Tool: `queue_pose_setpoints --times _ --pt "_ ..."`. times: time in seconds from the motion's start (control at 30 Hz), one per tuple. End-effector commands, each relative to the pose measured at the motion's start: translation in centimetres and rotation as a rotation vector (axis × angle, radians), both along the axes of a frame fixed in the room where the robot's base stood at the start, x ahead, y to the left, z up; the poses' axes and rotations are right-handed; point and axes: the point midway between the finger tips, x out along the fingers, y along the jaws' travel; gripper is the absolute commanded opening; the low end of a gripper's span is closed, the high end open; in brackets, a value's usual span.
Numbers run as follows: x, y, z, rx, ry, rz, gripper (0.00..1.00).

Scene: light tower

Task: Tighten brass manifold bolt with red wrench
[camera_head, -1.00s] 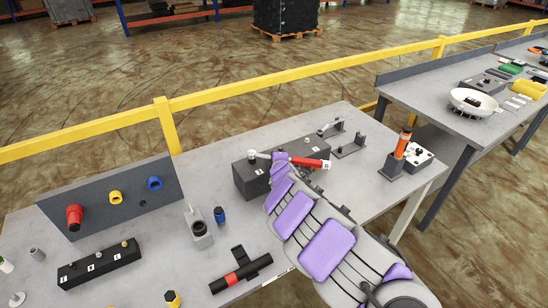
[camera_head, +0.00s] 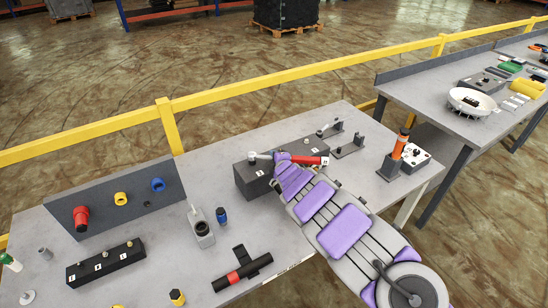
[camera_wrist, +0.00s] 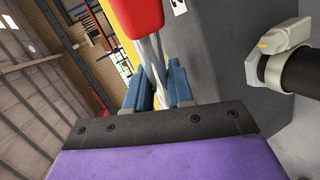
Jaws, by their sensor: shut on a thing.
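The red wrench (camera_head: 308,160) lies across the top of a dark grey manifold block (camera_head: 252,182) in the head view. Its silver head end (camera_head: 262,156) is at the block's left part, over where a bolt would sit. The bolt itself is hidden, and I see no brass colour there. My gripper (camera_head: 281,158) is at the wrench, near the silver end. In the wrist view my gripper's blue fingers (camera_wrist: 158,88) are shut around the wrench's silver shaft (camera_wrist: 152,50), with the red handle (camera_wrist: 138,15) beyond them.
An orange-handled tool (camera_head: 401,143) stands in a holder right of the block. A grey panel with coloured knobs (camera_head: 110,200) stands at the left. A black numbered block (camera_head: 105,264) and a black-red cylinder (camera_head: 242,272) lie in front. A yellow rail (camera_head: 300,74) runs behind the table.

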Motion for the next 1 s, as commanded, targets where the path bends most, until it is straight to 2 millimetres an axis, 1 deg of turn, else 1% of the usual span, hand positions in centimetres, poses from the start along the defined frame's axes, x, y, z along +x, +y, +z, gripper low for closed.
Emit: queue_pose_setpoints --times 0.57,1.0 --pt "0.7 0.1 0.0 0.001 0.006 0.078 0.0" --pt "1.1 -0.2 -0.1 -0.001 0.001 0.119 0.0"
